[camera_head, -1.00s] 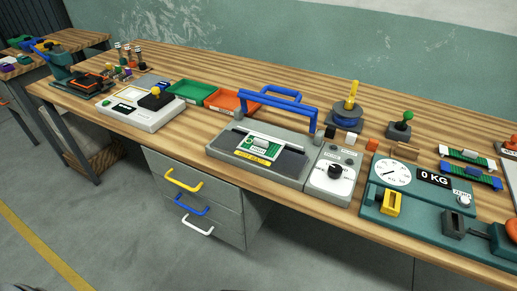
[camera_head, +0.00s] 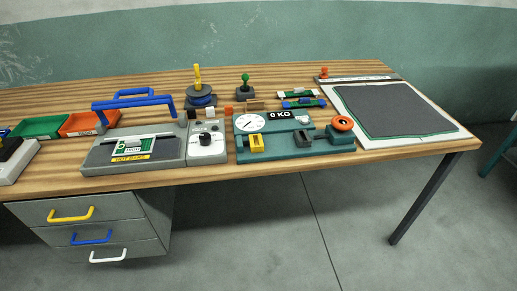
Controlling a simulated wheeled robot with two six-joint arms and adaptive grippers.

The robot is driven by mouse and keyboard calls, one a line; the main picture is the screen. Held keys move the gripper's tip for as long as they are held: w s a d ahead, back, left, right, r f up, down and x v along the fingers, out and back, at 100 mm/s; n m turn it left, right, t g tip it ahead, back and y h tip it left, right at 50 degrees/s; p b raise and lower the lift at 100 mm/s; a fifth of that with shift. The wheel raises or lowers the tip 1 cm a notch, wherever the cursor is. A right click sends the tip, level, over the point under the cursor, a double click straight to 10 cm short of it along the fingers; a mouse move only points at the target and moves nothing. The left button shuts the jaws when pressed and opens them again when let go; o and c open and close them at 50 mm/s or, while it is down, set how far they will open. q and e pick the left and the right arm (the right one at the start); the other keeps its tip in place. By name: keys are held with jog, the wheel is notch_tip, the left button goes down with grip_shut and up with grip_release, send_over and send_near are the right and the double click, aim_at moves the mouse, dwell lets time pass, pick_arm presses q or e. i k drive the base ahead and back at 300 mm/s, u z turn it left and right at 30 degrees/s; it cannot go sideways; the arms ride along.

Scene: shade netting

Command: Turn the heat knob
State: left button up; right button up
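The heat knob (camera_head: 206,138) is a small dark knob on the white control panel (camera_head: 207,151) at the right end of a grey hot-bar machine (camera_head: 110,152). The machine has a blue bar handle (camera_head: 133,104) and a yellow "HOT BAR" label. The knob's exact pointer direction is too small to tell. Neither of my grippers shows in the head view.
A teal scale (camera_head: 280,137) reading 0 KG stands right of the panel. A dark mat on a white board (camera_head: 440,136) covers the right end. Green (camera_head: 40,128) and orange (camera_head: 84,125) trays lie left. Drawers (camera_head: 95,228) sit below the bench.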

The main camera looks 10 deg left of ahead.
aim_at(205, 138)
jog(key=z, duration=0.5)
jog(key=k, duration=0.75)
jog(key=z, duration=0.75)
jog(key=i, duration=1.3)
jog(key=u, duration=1.05)
jog(key=i, duration=0.75)
jog(key=u, duration=0.95)
